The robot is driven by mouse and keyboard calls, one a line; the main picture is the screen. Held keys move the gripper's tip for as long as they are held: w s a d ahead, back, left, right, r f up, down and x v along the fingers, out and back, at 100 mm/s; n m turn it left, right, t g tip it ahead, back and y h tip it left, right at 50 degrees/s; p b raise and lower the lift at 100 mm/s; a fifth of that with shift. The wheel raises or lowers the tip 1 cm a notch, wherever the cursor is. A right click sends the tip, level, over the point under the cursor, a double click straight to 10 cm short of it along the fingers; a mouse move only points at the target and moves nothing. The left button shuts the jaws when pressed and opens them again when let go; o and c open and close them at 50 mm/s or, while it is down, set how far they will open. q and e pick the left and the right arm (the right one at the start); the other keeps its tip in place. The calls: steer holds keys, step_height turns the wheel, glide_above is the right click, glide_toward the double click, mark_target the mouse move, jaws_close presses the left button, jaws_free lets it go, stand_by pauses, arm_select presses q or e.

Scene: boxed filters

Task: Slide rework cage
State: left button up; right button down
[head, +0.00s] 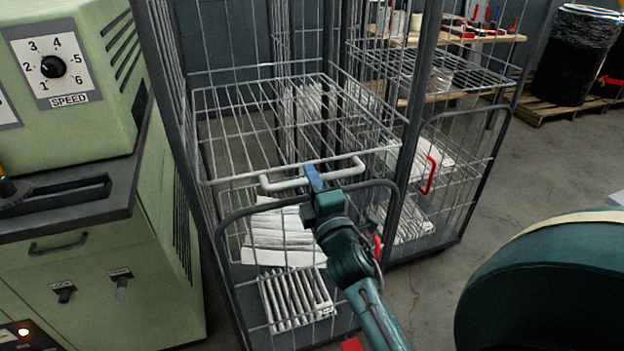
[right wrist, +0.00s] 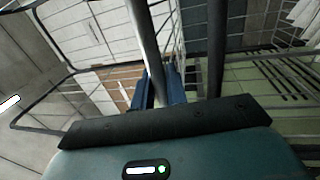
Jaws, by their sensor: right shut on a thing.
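A wire roll cage (head: 262,68) with a dark grey frame stands in the middle of the head view, a white handle (head: 285,184) across its front. White pleated filters (head: 298,298) lie in its bottom. My right gripper (head: 313,178) is shut on the white handle, near the middle of the bar. In the right wrist view its blue fingers (right wrist: 160,90) close around a bar, partly hidden by the gripper body. A second wire cage (head: 466,150) with a red handle (head: 430,174) stands behind to the right. No label tells which is the rework cage. My left gripper is out of view.
A green machine (head: 75,75) with a speed dial stands close along the cage's left side. A shelf with tools (head: 470,32) and a black-wrapped drum (head: 578,55) on a pallet stand behind. Bare concrete floor (head: 535,165) lies to the right.

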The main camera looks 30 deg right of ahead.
stand_by(0.3)
steer(key=c, duration=1.5)
jaws_free()
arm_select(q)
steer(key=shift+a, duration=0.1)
